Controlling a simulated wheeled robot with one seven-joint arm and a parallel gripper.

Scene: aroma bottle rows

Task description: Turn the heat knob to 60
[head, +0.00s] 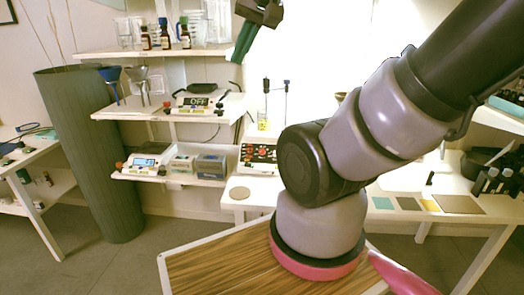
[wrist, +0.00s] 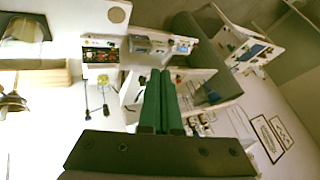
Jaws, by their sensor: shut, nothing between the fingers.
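My gripper (head: 243,42) is raised high in the head view, in front of the upper wall shelf. Its two green fingers are together and empty, as the wrist view also shows (wrist: 161,75). A control panel with red and dark knobs (head: 258,154) sits on the bench below the gripper; it also shows in the wrist view (wrist: 99,42). A device reading OFF (head: 198,103) stands on the middle shelf. A device with a lit blue screen (head: 143,162) stands on the lower shelf. The gripper touches none of them. I cannot tell which knob is for heat, nor read any dial.
Several brown bottles (head: 165,38) stand on the upper shelf. A yellow-bottomed beaker (head: 263,122) and upright rods stand behind the knob panel. A round disc (head: 240,193) lies on the bench. A grey ribbed column (head: 95,160) stands left.

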